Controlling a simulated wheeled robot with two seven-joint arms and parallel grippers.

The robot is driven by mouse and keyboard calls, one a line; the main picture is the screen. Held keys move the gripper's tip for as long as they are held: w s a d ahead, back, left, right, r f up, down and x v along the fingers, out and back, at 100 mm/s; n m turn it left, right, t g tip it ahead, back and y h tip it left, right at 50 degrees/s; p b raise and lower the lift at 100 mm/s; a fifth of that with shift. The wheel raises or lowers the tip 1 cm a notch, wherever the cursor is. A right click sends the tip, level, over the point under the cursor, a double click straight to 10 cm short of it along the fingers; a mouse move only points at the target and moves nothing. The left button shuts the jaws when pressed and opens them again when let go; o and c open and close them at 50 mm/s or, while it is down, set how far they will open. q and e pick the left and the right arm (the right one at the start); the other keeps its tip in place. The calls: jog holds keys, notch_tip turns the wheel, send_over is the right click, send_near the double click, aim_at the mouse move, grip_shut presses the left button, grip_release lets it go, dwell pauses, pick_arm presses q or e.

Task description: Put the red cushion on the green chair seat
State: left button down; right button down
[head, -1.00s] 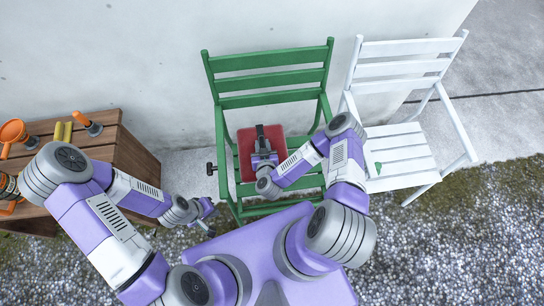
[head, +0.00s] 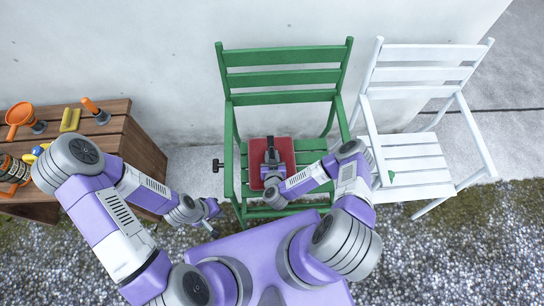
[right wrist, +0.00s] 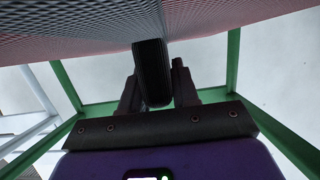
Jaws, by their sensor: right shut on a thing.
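The red cushion (head: 288,150) is over the seat area of the green chair (head: 285,76) in the head view. Its underside is hidden, so I cannot tell whether it touches the seat. My right gripper (head: 271,152) is at the cushion's middle, shut on a dark part of it. In the right wrist view the cushion (right wrist: 70,22) fills the top, and the dark part sits between the fingers of my right gripper (right wrist: 158,85). My left gripper (head: 210,211) is empty, its fingers apart, left of the green chair's front.
A white chair (head: 420,165) stands close on the right, with a small green thing on its seat. A wooden table (head: 145,150) at left holds orange tools and a yellow block. A pale wall is behind the chairs. A dark knob (head: 217,165) is beside the green chair's left side.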

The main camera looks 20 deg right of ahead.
jog(key=c, duration=0.8)
grip_release()
jog(key=shift+f, duration=0.1)
jog(key=shift+c, duration=0.2)
jog(key=shift+r, duration=0.25)
jog(key=p+v, duration=0.4)
jog(key=v, duration=0.7)
jog(key=shift+s+a+r, duration=0.1)
jog(key=shift+s+r, duration=0.1)
jog(key=shift+s, duration=0.1)
jog(key=y, duration=0.1)
jog(key=w+a+n+g+y, duration=0.1)
jog(key=y, duration=0.1)
jog(key=w+a+y, duration=0.1)
jog(key=shift+f+n+g, duration=0.25)
jog(key=shift+n+g, duration=0.05)
jog(key=shift+a+n+g+y, duration=0.3)
jog(key=shift+a+g+y, duration=0.1)
jog(key=shift+g+y, duration=0.4)
jog(key=s+r+m+g+y, duration=0.2)
jog(key=s+r+g, duration=0.5)
jog(key=s+g, duration=0.2)
jog(key=shift+g, duration=0.3)
